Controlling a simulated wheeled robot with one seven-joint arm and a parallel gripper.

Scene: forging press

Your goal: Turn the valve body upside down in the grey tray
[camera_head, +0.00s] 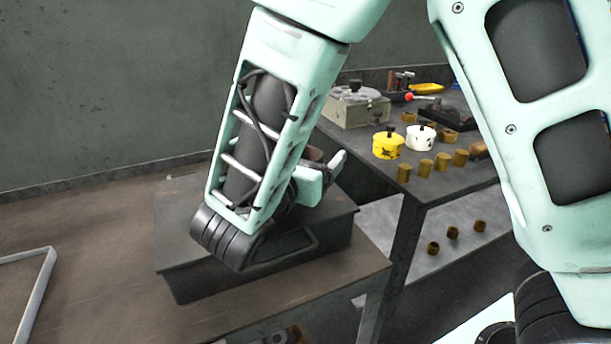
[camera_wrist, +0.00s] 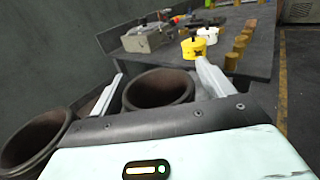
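The wrist view shows two rust-brown hollow round parts with open mouths, one (camera_wrist: 160,103) between my fingers and another (camera_wrist: 38,118) at the lower left. I cannot tell which is the valve body. My gripper (camera_wrist: 162,70) has its fingers wide apart, with a dark gap between the left finger and the middle part. In the head view my gripper (camera_head: 322,165) is low over the grey tray (camera_head: 178,225), near its back right side. A brown piece (camera_head: 312,153) shows behind it. My arm hides much of the tray's inside.
The tray stands on a brown-topped table (camera_head: 110,270). A dark bench (camera_head: 440,188) to the right holds a yellow pot (camera_head: 388,146), a white pot (camera_head: 420,138), a grey box (camera_head: 355,108) and several brass cylinders (camera_head: 425,168). A pale frame (camera_head: 38,290) lies at the left.

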